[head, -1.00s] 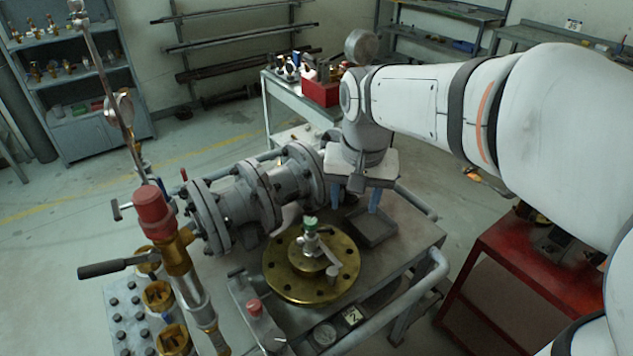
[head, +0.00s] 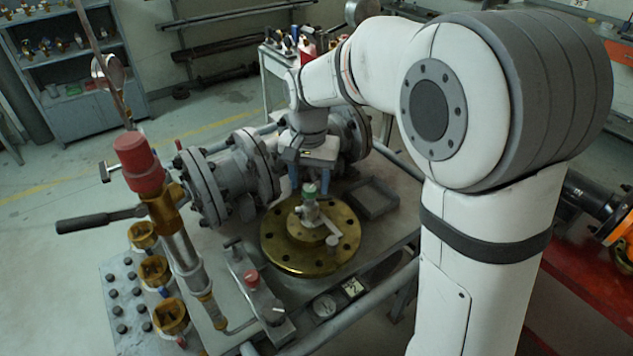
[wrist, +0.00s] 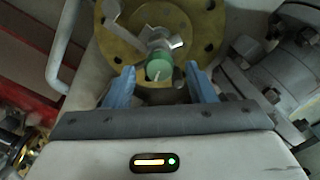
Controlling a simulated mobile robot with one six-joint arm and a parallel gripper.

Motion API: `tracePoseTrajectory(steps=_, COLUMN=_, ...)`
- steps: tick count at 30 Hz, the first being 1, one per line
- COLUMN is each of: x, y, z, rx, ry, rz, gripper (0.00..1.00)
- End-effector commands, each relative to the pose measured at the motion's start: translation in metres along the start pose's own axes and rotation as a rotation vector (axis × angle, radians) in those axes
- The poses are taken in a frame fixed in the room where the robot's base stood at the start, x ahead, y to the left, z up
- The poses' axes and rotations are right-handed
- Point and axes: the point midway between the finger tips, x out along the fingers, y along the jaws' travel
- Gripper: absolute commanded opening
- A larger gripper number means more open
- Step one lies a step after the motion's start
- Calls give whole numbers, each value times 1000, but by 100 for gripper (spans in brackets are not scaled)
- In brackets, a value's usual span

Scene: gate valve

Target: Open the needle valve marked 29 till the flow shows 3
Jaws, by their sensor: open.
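A small valve with a green knob (head: 309,190) stands on a round brass flange (head: 283,254) on the bench. In the wrist view the green knob (wrist: 159,69) has a pale line on its top. My gripper (head: 312,178) is open, just behind the knob in the head view. In the wrist view the knob lies between and a little beyond the blue fingertips of my gripper (wrist: 163,75), with space on both sides. A small red knob (head: 251,278) sits on a grey block at the front. A round dial (head: 324,307) lies beside a dark plate (head: 352,287). I can read no 29.
A large grey flanged pipe (head: 235,180) lies behind the brass flange. A tall red-capped fitting with a black lever (head: 100,219) stands left. A dark tray (head: 372,199) is right of the flange, and a bench rail (head: 352,322) runs along the front.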

Motion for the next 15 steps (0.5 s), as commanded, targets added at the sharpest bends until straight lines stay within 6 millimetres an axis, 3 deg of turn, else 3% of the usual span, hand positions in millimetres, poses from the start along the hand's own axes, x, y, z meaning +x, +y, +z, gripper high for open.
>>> tracePoseTrajectory(steps=11, x=9, y=0, z=0, rx=1, ry=0, rz=0, gripper=50)
tracePoseTrajectory(steps=15, x=8, y=0, z=0, rx=1, ry=0, rz=0, gripper=39)
